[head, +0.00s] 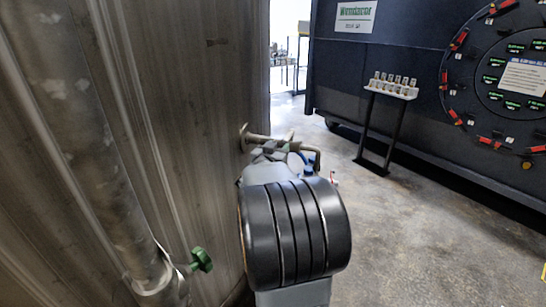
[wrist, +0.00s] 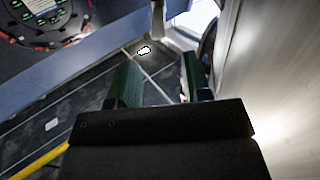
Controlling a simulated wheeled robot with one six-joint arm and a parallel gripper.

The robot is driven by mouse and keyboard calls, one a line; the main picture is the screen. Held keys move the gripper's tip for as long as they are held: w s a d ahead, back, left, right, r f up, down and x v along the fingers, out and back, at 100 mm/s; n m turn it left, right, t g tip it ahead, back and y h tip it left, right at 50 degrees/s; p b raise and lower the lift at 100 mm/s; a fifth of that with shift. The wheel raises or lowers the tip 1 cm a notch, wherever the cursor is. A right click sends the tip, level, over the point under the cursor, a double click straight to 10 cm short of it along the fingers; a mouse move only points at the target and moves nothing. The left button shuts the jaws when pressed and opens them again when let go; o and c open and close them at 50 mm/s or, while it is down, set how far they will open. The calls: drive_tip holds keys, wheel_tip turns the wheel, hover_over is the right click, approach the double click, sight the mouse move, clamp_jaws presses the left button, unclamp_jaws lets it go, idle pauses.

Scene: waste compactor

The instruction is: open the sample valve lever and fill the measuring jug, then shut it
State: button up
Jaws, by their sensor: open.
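A pipe spout (head: 256,137) sticks out from the side of the tank and bends down at its right end. Small blue parts (head: 308,167) show beside it, possibly the valve lever or its fitting; my arm hides much of this spot. I cannot make out the measuring jug in either view. In the wrist view my gripper (wrist: 160,62) has its two dark green fingers apart, with nothing between them but floor beyond. In the head view my arm largely covers the gripper, and I cannot tell whether it touches the spout.
The tank wall (head: 200,110) fills the left, with a thick pipe (head: 85,110) and a green knob (head: 202,260). A small stand with several sample bottles (head: 392,84) stands in front of the dark machine (head: 420,60). The concrete floor (head: 430,220) at the right is clear.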

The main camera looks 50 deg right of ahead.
drive_tip(key=shift+v, duration=2.1)
